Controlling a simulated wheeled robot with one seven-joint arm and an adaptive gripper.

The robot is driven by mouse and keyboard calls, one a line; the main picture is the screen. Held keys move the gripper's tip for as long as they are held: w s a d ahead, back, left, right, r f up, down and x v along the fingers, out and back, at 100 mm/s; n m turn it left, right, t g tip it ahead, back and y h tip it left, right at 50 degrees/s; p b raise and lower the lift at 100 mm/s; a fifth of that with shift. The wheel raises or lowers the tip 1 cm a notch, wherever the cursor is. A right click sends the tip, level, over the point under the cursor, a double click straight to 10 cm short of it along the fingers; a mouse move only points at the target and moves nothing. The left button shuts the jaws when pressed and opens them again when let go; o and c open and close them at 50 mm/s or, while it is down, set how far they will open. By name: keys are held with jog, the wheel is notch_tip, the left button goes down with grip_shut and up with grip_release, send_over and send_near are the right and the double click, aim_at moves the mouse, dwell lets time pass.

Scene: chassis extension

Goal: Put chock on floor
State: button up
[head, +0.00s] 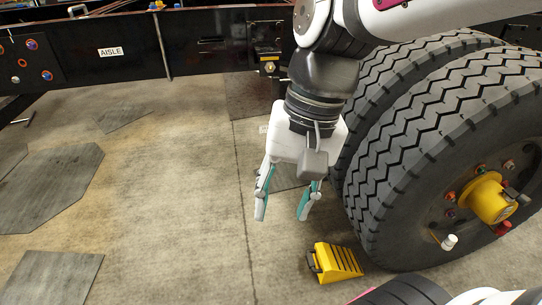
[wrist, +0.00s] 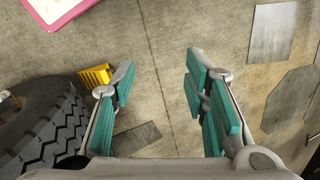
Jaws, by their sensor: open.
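The yellow chock (head: 338,262) rests on the concrete floor in front of the large black tyre, with dark stripes on its slope and a dark handle at its left end. In the wrist view the chock (wrist: 96,76) shows at the left, partly hidden behind one finger. My gripper (head: 283,212) hangs above the floor, pointing down, up and left of the chock in the head view. Its teal-padded fingers are spread apart with nothing between them. The gripper (wrist: 162,88) also shows open and empty in the wrist view, with bare floor beyond it.
Big dual tyres (head: 405,150) with a yellow hub stand at the right, close beside my arm. A black chassis rail (head: 120,62) labelled AISLE runs across the back. Flat grey plates (head: 55,190) lie at the left. The middle floor is clear.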

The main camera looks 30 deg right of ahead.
jog(key=s+d+n+h, duration=0.2)
jog(key=s+n, duration=0.3)
jog(key=s, duration=0.6)
jog(key=shift+d, duration=0.4)
jog(key=shift+w+r, duration=0.1)
jog(key=shift+r, duration=0.05)
